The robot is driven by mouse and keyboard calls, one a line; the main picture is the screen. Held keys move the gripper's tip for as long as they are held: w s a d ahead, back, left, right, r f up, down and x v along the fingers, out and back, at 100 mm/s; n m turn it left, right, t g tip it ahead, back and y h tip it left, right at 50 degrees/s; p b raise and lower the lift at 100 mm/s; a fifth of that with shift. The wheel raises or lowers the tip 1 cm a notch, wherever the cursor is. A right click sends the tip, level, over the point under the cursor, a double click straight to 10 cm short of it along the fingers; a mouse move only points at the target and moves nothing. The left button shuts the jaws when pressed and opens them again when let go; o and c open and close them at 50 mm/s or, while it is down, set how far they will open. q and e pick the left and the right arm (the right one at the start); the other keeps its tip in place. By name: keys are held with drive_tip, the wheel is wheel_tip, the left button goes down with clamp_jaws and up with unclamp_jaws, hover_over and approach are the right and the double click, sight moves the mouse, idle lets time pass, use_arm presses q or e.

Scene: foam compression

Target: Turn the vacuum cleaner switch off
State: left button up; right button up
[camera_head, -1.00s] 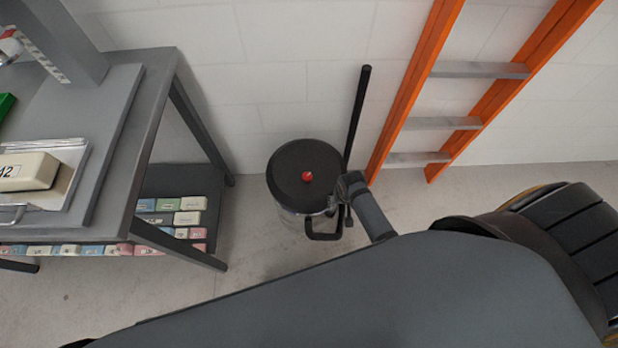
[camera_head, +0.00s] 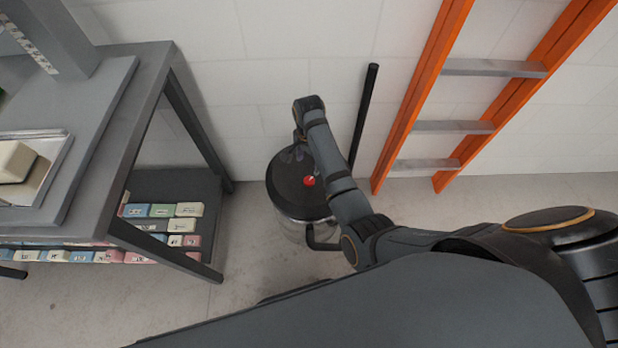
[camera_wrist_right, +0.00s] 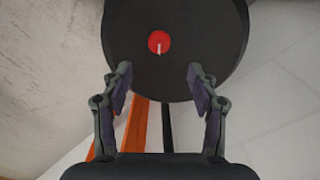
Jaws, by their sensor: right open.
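The vacuum cleaner (camera_head: 287,185) is a round canister with a black lid, standing on the floor by the wall. Its red switch knob (camera_head: 309,181) sits on the middle of the lid. In the right wrist view the red knob (camera_wrist_right: 159,42) shows a white mark pointing toward the gripper, and the black lid (camera_wrist_right: 205,30) fills the top. My right gripper (camera_wrist_right: 159,75) is open and empty, its fingers apart on either side below the knob. In the head view my right arm reaches over the lid; the fingers (camera_head: 305,155) are small and hard to make out. My left gripper is not in view.
A grey workbench (camera_head: 150,75) with a lower shelf of labelled foam blocks (camera_head: 165,223) stands at the left. An orange ladder (camera_head: 425,95) leans at the right, and a black tube (camera_head: 363,115) stands behind the vacuum. The floor between bench and vacuum is clear.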

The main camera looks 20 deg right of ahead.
sight(309, 180)
wheel_tip(309, 180, down, 10)
drive_tip(key=shift+f+b, duration=0.15)
drive_tip(key=shift+b, duration=0.95)
drive_tip(key=shift+c, duration=0.3)
drive_tip(key=c, duration=1.1)
drive_tip(key=shift+d+r+n+p, duration=0.1)
drive_tip(key=shift+r+n+p, duration=0.15)
drive_tip(key=shift+n+p, duration=1.2)
drive_tip(key=n+p, duration=0.2)
drive_tip(key=n, duration=0.2)
drive_tip(key=shift+f+n+p, duration=0.1)
drive_tip(key=shift+n+p, duration=0.15)
drive_tip(key=shift+p, duration=0.15)
drive_tip(key=n+p, duration=0.2)
drive_tip(key=n, duration=0.8)
drive_tip(key=shift+f+p, duration=0.1)
drive_tip(key=shift+p, duration=0.25)
drive_tip(key=shift+n, duration=0.4)
